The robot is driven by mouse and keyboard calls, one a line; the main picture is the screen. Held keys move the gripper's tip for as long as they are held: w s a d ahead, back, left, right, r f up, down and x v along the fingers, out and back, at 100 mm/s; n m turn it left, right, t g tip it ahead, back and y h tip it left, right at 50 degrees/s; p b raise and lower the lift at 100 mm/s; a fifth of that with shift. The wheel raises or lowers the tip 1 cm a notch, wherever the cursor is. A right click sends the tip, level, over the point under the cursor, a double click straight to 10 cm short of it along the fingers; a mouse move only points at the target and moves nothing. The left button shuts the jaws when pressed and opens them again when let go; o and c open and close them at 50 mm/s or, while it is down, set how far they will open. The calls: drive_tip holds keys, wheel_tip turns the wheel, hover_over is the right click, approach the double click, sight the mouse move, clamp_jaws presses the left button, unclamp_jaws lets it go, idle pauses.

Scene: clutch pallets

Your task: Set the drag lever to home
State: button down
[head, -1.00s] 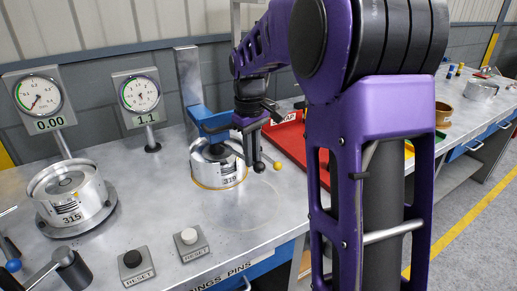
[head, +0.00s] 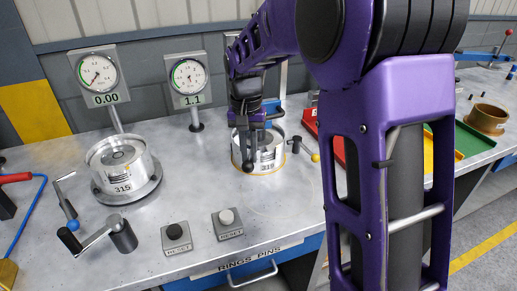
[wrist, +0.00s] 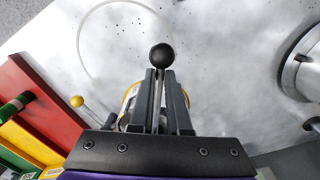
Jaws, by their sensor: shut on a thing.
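My gripper (head: 251,155) is at the near side of the silver drum marked 318 (head: 268,160), on the bench. The wrist view shows its two fingers (wrist: 162,78) shut on the thin shaft of a lever, whose black ball (wrist: 162,55) sticks out past the fingertips. The black ball (head: 248,168) also shows in the head view, in front of the drum. I read no label naming it the drag lever. A second lever with a yellow ball (head: 315,157) stands at the drum's right, apart from my fingers. My gripper and arm hide part of the drum.
A drum marked 315 (head: 118,165) stands at left, with cranks (head: 122,234) before it. Two gauges (head: 97,72) (head: 188,78) read 0.00 and 1.1. A black (head: 175,231) and a white reset button (head: 226,217) sit in front. A red tray (wrist: 38,105) lies beside the drum.

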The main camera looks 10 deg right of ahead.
drive_tip(key=shift+w+a+m, duration=0.1)
drive_tip(key=shift+a+m, duration=0.2)
drive_tip(key=shift+a, duration=0.15)
drive_tip(key=c, duration=0.9)
unclamp_jaws()
wheel_tip(320, 180, up, 17)
drive_tip(key=p, duration=0.2)
drive_tip(key=shift+r+p, duration=0.2)
drive_tip(key=shift+p, duration=0.1)
drive_tip(key=shift+w+a, duration=0.1)
